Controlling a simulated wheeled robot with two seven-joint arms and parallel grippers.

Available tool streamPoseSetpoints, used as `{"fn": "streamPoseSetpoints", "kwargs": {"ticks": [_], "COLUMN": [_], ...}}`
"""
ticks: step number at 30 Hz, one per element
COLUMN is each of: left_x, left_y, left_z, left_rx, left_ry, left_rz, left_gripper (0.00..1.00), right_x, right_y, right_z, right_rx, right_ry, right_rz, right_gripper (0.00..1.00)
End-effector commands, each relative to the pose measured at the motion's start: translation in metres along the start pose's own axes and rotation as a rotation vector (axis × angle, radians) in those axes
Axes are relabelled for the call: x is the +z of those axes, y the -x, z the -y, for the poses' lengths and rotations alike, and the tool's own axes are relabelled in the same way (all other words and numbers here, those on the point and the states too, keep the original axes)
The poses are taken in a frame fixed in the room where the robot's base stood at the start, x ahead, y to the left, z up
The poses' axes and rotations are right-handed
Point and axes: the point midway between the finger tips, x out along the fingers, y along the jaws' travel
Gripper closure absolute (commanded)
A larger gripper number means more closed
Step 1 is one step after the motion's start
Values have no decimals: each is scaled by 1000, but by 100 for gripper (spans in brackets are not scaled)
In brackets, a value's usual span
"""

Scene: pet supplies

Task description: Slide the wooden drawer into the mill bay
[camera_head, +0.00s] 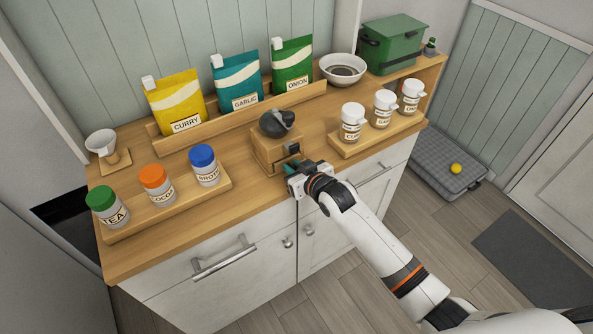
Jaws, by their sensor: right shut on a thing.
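The wooden mill (265,150) stands near the middle of the counter, a square wooden box with a dark metal top and crank. Its bay faces the front right, toward my gripper. My right gripper (292,168) is at the front of the mill, over the counter's front edge, shut on the wooden drawer (291,158). Only a small part of the drawer shows between mill and gripper. The gripper hides the rest, so I cannot tell how far the drawer sits in the bay. My left gripper is not in view.
Jars labelled tea and cocoa stand on a wooden tray (170,217) at left. Small white jars stand on another tray (343,148) at right. Seasoning bags stand on a rack (240,118) behind, beside a bowl (343,68). A green box (393,45) is at the back right.

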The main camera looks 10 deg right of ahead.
Motion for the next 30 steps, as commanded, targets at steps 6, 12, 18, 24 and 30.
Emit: {"fn": "streamPoseSetpoints", "kwargs": {"ticks": [6, 12, 18, 24, 30], "left_x": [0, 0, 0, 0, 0], "left_y": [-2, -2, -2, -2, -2], "left_z": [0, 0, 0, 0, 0], "left_rx": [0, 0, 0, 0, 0], "left_ry": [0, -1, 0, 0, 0], "left_rz": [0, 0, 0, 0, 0], "left_gripper": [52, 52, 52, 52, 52], "right_x": [1, 2, 2, 1, 1], "right_y": [-4, -4, -4, -4, 4], "right_z": [0, 0, 0, 0, 0], "right_rx": [0, 0, 0, 0, 0], "right_ry": [0, 0, 0, 0, 0], "right_rz": [-1, 0, 0, -1, -1], "right_gripper": [100, 100, 53, 53, 53]}}
